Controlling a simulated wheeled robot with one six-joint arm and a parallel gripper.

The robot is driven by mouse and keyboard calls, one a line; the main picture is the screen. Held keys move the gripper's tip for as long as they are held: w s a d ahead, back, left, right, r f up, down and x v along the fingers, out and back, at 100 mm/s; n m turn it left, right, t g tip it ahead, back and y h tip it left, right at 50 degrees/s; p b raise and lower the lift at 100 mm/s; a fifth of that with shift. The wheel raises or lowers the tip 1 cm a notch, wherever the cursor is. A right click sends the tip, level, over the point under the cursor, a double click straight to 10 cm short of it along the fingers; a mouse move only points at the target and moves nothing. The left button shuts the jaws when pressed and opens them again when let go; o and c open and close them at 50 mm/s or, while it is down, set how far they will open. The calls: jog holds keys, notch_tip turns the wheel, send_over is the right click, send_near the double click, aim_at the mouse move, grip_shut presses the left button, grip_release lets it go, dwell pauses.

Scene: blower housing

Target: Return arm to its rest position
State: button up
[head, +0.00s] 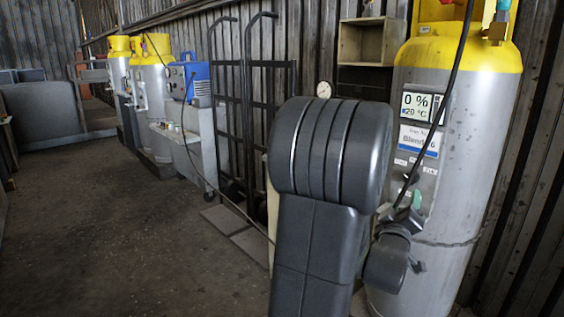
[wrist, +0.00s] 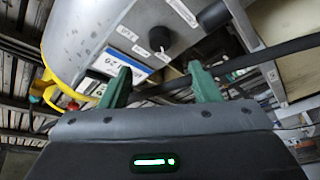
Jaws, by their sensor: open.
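My gripper (head: 408,205) is partly hidden behind my dark arm, in front of the large grey cylinder (head: 468,150) with a yellow top on the right. In the wrist view, the two green fingers of my gripper (wrist: 162,84) stand apart. The cylinder's grey body (wrist: 100,25) and labels fill the upper part of that view. A dark bar or hose (wrist: 270,60) passes behind the fingers there; I see nothing clearly held. Whether the fingers touch the cylinder cannot be told.
A display (head: 416,106) on the cylinder reads 0 % and 20 °C. A black hose (head: 452,85) hangs in front of it. An open box shelf (head: 372,42), black hand trucks (head: 262,90), a blue machine (head: 188,80) and more cylinders (head: 152,80) line the wall. The floor (head: 110,220) at left is clear.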

aim_at(409, 180)
jog(key=b+x, duration=0.1)
jog(key=x, duration=0.9)
jog(key=shift+w, duration=0.1)
jog(key=shift+a, duration=0.1)
jog(key=p+v, duration=0.1)
jog(key=v, duration=1.2)
jog(key=b+x, duration=0.1)
jog(key=x, duration=1.2)
jog(key=shift+w, duration=0.15)
jog(key=shift+f+m+p, duration=0.1)
jog(key=shift+m+p, duration=0.2)
jog(key=shift+m, duration=0.4)
jog(key=m+h, duration=0.1)
jog(key=m, duration=0.2)
jog(key=m+h+p, duration=0.1)
jog(key=m+h, duration=0.1)
jog(key=m, duration=0.1)
jog(key=m+g+h+p, duration=0.1)
jog(key=m, duration=0.3)
jog(key=m+g+h+p, duration=0.1)
jog(key=m+h+p, duration=0.1)
jog(key=m, duration=0.2)
jog(key=shift+w+a+g, duration=0.1)
jog(key=shift+a+g, duration=0.1)
jog(key=shift+g, duration=0.2)
jog(key=shift+a+f+m+g+h+p, duration=0.2)
jog(key=shift+m+g+h+p, duration=0.15)
jog(key=shift+m, duration=0.25)
jog(key=shift+v, duration=1.95)
